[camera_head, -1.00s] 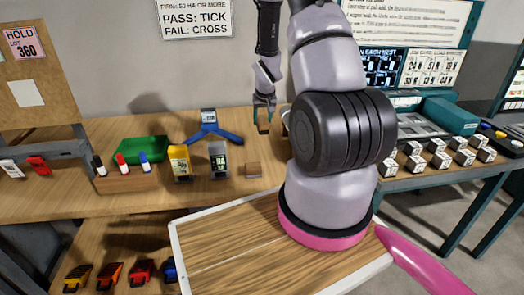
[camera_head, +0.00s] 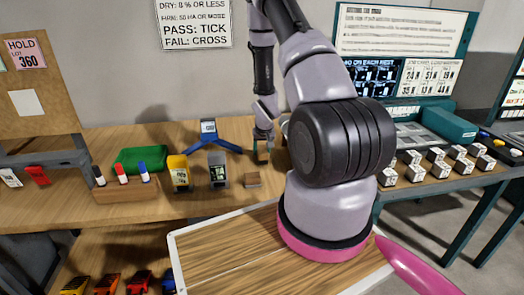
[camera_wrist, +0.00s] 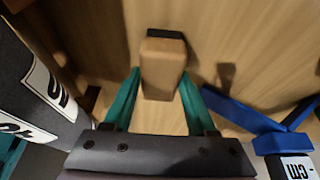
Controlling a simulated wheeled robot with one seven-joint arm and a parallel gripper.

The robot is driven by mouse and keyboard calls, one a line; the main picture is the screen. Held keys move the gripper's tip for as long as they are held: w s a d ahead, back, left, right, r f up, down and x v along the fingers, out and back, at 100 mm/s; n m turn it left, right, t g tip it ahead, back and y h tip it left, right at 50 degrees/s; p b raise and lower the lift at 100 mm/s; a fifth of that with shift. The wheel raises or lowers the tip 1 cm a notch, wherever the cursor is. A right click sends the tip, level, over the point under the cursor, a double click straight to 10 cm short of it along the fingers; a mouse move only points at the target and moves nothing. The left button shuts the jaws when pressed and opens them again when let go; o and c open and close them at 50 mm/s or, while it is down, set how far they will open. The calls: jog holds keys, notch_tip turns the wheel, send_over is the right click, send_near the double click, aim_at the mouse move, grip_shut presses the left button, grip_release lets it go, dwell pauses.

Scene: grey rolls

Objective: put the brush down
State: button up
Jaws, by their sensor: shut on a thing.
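The brush (camera_wrist: 162,68) is a small brown wooden block with a dark strip at its far end in the wrist view. It sits between the two teal fingers of my gripper (camera_wrist: 161,82), which is shut on it. In the head view my gripper (camera_head: 262,154) points down at the wooden bench (camera_head: 225,205), near its back and right of the blue three-legged stand. The brush is mostly hidden between the fingers there. I cannot tell whether it touches the bench.
A marker holder (camera_head: 128,190) and green tray (camera_head: 140,158) lie left. Bare wood shows in front.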

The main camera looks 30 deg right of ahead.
jog(key=o, duration=1.3)
jog(key=shift+f, duration=0.1)
jog(key=shift+f, duration=0.15)
jog(key=s+a+r+t, duration=0.1)
jog(key=s+a+r, duration=0.15)
jog(key=r, duration=0.85)
jog(key=s+a+r+m, duration=0.15)
jog(key=s+r, duration=0.25)
jog(key=r, duration=0.8)
jog(key=s+a+r+t, duration=0.1)
jog(key=s+a+r, duration=0.2)
jog(key=r, duration=0.8)
jog(key=s+a+r+y, duration=0.1)
jog(key=s+a+r, duration=0.2)
jog(key=s, duration=0.3)
jog(key=s+a+r+y, duration=0.1)
jog(key=s+a+r, duration=0.1)
jog(key=s+r, duration=0.3)
jog(key=s+a+r+y, duration=0.1)
jog(key=s+a+r, duration=0.2)
jog(key=s+r, duration=0.2)
jog(key=shift+s+a+r+n+t, duration=0.15)
jog(key=shift+s+r+t, duration=0.05)
jog(key=shift+s, duration=0.25)
jog(key=shift+s+a+r+n+t, duration=0.1)
jog(key=shift+s+a+r+t, duration=0.1)
jog(key=shift+s, duration=0.2)
